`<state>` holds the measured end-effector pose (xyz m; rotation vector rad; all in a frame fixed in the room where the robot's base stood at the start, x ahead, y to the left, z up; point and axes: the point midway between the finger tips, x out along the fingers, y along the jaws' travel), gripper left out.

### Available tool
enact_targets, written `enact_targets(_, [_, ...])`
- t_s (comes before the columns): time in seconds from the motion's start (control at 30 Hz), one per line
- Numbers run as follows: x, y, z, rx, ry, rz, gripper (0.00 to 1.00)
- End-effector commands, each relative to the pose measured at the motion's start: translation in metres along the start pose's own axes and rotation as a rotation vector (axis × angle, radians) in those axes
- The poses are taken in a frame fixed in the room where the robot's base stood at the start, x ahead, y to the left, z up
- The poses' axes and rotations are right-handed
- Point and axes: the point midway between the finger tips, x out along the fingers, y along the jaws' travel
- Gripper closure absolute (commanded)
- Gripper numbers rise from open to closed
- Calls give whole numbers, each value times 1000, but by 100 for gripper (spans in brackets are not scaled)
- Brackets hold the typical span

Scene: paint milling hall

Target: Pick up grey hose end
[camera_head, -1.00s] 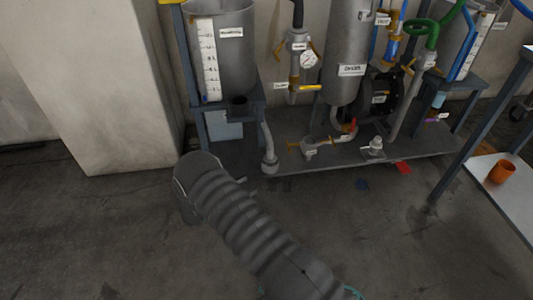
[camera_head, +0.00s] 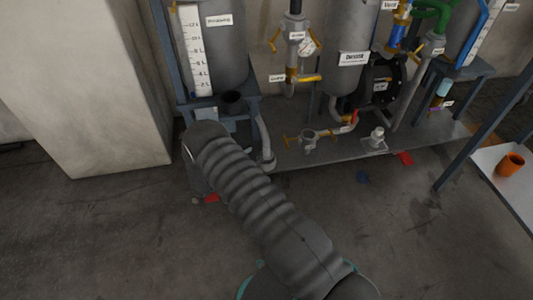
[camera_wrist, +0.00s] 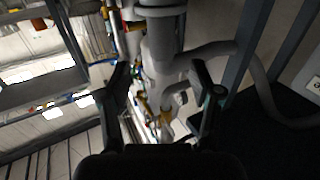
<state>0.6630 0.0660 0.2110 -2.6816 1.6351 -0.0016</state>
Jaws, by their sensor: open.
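A grey hose (camera_head: 264,133) comes from beside the steel tank at the left and curves down to a grey end fitting (camera_head: 269,163) at the skid's front edge. In the wrist view a grey hose (camera_wrist: 262,92) curves in from the right, passing behind the right finger; I cannot tell clearly where it ends there. My gripper (camera_wrist: 162,80) is open, with nothing seen held between its two dark fingers. In the head view my ribbed grey arm reaches toward the tank stand, left of the hose end, and the gripper fingers are hidden.
The steel tank (camera_head: 217,55) stands on a blue-grey stand. The skid (camera_head: 335,152) carries a vessel, valves and a pump. A pale block (camera_head: 85,90) stands at the left. An orange cup (camera_head: 510,164) sits on a shelf at the right.

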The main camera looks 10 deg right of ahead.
Motion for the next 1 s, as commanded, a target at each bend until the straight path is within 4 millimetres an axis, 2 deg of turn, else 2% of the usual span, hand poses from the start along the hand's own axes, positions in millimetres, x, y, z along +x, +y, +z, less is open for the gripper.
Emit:
enact_targets(0.1, [16, 0, 0, 0, -1, 2, 36])
enact_targets(0.43, [37, 0, 2, 0, -1, 5, 36])
enact_targets(0.7, [73, -1, 3, 0, 0, 6, 36])
enact_targets(0.97, [78, -2, 3, 0, 0, 3, 36])
enact_targets(1.0, [78, -2, 3, 0, 0, 3, 41])
